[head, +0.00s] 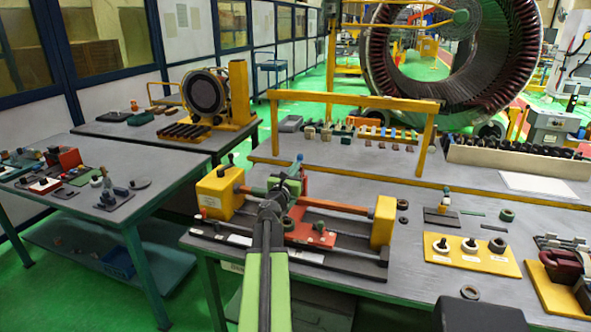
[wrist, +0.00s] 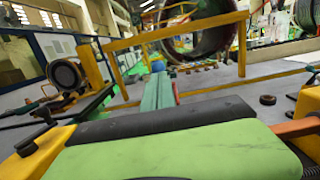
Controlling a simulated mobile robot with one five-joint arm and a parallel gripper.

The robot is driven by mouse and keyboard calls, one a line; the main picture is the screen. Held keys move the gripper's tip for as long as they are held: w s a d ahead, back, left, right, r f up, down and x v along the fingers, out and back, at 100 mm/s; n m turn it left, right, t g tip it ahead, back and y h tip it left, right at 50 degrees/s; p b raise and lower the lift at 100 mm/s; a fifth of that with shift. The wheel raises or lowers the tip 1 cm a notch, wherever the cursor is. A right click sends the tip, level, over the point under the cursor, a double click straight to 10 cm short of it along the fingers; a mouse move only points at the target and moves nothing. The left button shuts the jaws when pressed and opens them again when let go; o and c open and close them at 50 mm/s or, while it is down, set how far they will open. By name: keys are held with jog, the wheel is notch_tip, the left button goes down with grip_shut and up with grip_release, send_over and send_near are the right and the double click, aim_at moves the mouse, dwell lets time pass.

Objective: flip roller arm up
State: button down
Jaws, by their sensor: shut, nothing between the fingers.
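The winding fixture has a left yellow block (head: 219,192), a right yellow block (head: 384,222) and red-orange rods (head: 340,207) between them. A red carriage (head: 312,236) with a green knob sits in its middle. My gripper (head: 290,181) is over the left-middle of the fixture, shut and empty; its fingertips are hard to pick out among the dark parts. A blue ball (head: 300,157) shows just beyond it, and in the wrist view (wrist: 158,66) it is at the far end of a teal bar (wrist: 158,92). I cannot clearly tell the roller arm's angle; my arm hides part of it.
A yellow frame (head: 350,99) stands behind the fixture. A yellow plate with knobs (head: 472,254) and loose rings lie to the right. A side table (head: 60,190) with small tools is at the left. Bench surface right of the fixture is partly clear.

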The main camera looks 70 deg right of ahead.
jog(key=shift+d+r+p, duration=0.7)
jog(key=shift+d+r, duration=0.2)
jog(key=a+r+p, duration=0.6)
jog(key=r+p, duration=0.1)
jog(key=shift+a+r, duration=0.25)
jog(key=shift+a, duration=0.05)
dwell(0.3)
